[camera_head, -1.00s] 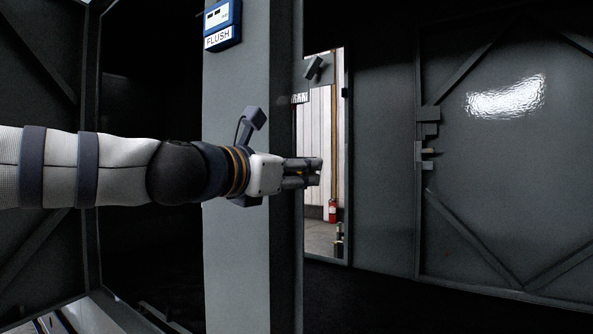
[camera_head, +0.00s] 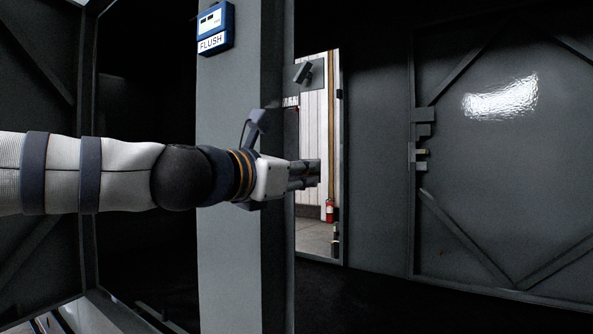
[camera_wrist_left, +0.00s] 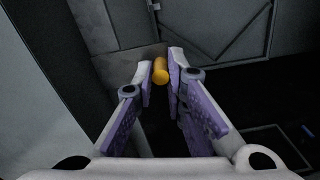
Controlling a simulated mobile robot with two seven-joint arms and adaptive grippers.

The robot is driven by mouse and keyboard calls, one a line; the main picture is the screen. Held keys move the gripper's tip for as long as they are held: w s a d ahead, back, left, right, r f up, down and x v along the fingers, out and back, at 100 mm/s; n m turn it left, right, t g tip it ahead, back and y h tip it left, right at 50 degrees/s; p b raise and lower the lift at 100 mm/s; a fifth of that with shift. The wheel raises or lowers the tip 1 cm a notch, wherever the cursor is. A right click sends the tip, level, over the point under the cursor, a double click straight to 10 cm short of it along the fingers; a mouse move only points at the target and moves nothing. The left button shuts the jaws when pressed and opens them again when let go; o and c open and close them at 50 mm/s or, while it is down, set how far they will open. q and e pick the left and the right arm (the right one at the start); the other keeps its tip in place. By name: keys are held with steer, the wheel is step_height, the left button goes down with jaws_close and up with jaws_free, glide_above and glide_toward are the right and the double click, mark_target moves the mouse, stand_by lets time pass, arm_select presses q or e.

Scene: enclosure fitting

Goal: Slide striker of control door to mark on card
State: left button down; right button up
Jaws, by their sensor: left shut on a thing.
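My left gripper (camera_head: 312,173) reaches past the grey post from the left in the head view. In the left wrist view its fingers (camera_wrist_left: 160,75) are shut on an orange cylindrical peg (camera_wrist_left: 160,68), which looks like the striker's handle. The striker's body is not clear behind the fingers. A small black-and-white marked card (camera_head: 290,101) shows at the edge of the post, above the gripper; its mark is too small to read. The door at the right (camera_head: 490,175) has a latch block (camera_head: 421,153) on its left edge. My right gripper is not in view.
A blue box labelled FLUSH (camera_head: 215,28) is on the grey post (camera_head: 245,100). A bright opening behind the gripper shows a red extinguisher (camera_head: 330,210) on the far floor. Dark panels enclose both sides.

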arm_select(q)
steer(key=c, duration=1.6)
jaws_free()
steer(key=shift+w+a+f, duration=0.1)
steer(key=shift+a, duration=0.05)
steer(key=v, duration=1.2)
